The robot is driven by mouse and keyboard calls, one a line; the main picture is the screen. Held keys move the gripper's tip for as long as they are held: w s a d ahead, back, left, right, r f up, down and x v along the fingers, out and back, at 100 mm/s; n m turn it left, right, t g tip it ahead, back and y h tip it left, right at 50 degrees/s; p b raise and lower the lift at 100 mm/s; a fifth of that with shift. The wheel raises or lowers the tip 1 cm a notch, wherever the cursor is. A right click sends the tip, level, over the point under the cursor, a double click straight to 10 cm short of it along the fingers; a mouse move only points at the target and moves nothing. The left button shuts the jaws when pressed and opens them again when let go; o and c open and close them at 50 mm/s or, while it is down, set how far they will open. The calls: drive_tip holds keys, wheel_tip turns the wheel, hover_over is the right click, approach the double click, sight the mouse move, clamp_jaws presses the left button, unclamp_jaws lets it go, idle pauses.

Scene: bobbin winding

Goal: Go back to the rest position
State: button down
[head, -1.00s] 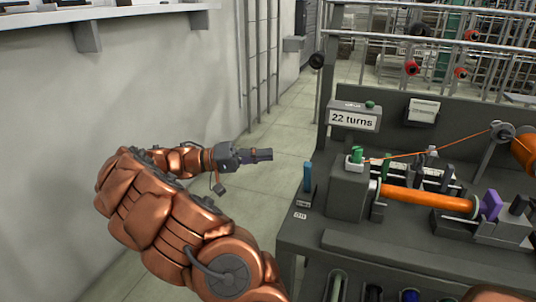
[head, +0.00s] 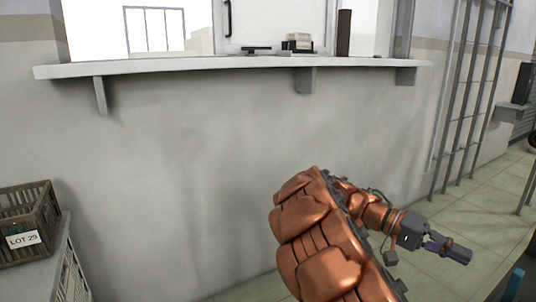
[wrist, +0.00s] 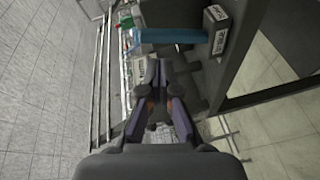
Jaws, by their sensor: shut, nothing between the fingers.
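My gripper (head: 457,250) is at the lower right of the head view, at the end of my copper-coloured arm. It is shut and empty, out over the tiled floor. In the wrist view my gripper (wrist: 158,72) shows at the middle with its fingers together. In the head view only a bit of a blue piece (head: 514,284) shows at the lower right edge. The rest of the bench is out of that view.
A wall with a white shelf (head: 220,66) spans the head view. A crate (head: 27,222) labelled LOT 29 stands at the left on a grey surface. The tiled floor (head: 490,205) beside my gripper is clear.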

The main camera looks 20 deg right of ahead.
drive_tip(key=s+a+f+n+t+y, duration=0.15)
drive_tip(key=a+f+n+t, duration=0.3)
drive_tip(key=a, duration=0.75)
drive_tip(key=s+a+f+n+t+y, duration=0.1)
drive_tip(key=a+f+n+t+y, duration=0.35)
drive_tip(key=a, duration=0.75)
drive_tip(key=s+a+f+n+t+y, duration=0.1)
drive_tip(key=s+a+f+n+t, duration=0.15)
drive_tip(key=a+f+n, duration=0.65)
drive_tip(key=a+r+m+t+p, duration=0.1)
drive_tip(key=a+r+m+p, duration=0.1)
drive_tip(key=r+p, duration=2.1)
wheel_tip(320, 180, up, 5)
drive_tip(key=shift+s+a+f+m+t, duration=0.1)
drive_tip(key=shift+s+a+m+t, duration=0.25)
drive_tip(key=shift+a, duration=0.3)
drive_tip(key=shift+w, duration=0.1)
